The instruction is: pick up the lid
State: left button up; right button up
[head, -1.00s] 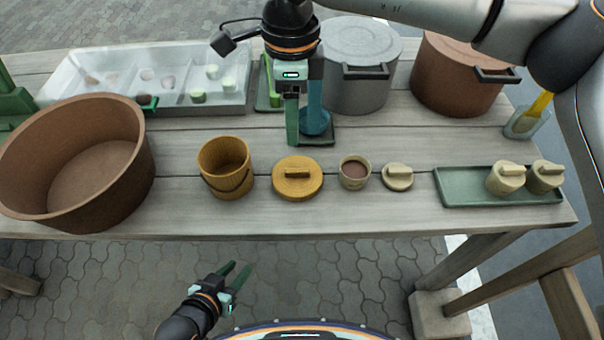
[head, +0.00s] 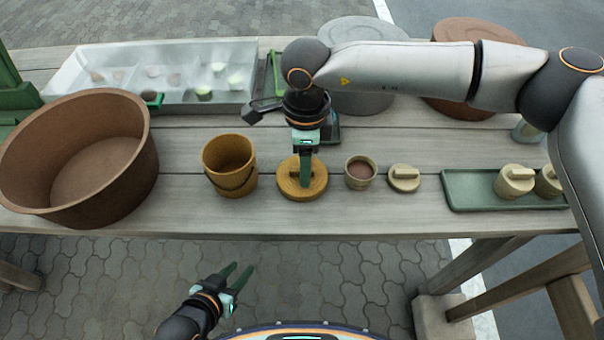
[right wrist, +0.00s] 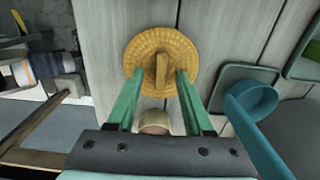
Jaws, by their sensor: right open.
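A round ochre lid (head: 290,188) with a bar handle lies flat on the table, and it also shows in the right wrist view (right wrist: 143,50). A smaller cream lid (head: 404,180) lies further right, beside a small cup (head: 359,173). My right gripper (head: 305,182) is over the ochre lid, pointing down. In the right wrist view it is open (right wrist: 160,78), with one finger on each side of the handle (right wrist: 162,70); whether the fingers touch the lid I cannot tell. My left gripper (head: 237,276) is open and empty, in front of the table.
An ochre bucket (head: 229,166) stands left of the lid. A large brown tub (head: 90,205) is at the far left. A green tray (head: 475,200) with lidded pots is at the right. A clear divided bin (head: 160,103) and large pots stand at the back.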

grip_shut()
dwell(0.4)
